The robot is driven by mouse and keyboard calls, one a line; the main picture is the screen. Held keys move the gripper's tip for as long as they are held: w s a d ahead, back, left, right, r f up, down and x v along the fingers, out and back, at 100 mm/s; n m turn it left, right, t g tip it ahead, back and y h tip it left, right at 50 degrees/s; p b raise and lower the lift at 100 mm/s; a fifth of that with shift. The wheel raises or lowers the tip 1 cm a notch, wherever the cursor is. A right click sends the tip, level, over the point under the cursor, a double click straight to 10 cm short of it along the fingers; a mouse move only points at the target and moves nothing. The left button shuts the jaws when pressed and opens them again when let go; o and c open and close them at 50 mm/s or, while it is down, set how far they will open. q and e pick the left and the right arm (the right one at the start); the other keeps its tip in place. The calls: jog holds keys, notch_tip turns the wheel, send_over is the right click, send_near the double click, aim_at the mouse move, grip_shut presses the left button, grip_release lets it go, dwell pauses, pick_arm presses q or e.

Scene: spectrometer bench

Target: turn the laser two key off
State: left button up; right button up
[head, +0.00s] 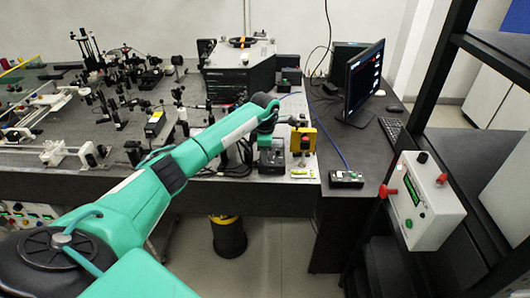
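My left arm reaches across the bench from the lower left. My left gripper (267,137) points down just above a small black box (271,160) near the bench's front edge. The fingers are small and dark against the box, so I cannot tell whether they are open or touch it. I cannot make out a key labelled laser two; any key on the black box is too small or hidden by the gripper. My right gripper is not in view.
A yellow box with a red button (303,138) stands right of the black box. A small black switch box (346,179) lies farther right. A white control box with red knobs (425,201) is at the right. A monitor (363,80) stands behind. Optics crowd the left bench.

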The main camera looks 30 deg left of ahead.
pick_arm(q)
jog(key=shift+c, duration=0.5)
grip_shut()
jog(key=shift+n, duration=0.4)
jog(key=n+b, duration=0.1)
jog(key=n, duration=0.1)
jog(key=shift+n+b, duration=0.3)
jog(key=shift+n, duration=0.1)
jog(key=n+b, duration=0.1)
jog(key=n, duration=0.2)
jog(key=shift+n, duration=0.3)
jog(key=n, duration=0.5)
jog(key=shift+d+b, duration=0.2)
jog(key=shift+b, duration=0.15)
jog(key=n, duration=0.5)
jog(key=shift+r+n, duration=0.1)
jog(key=shift+n, duration=0.3)
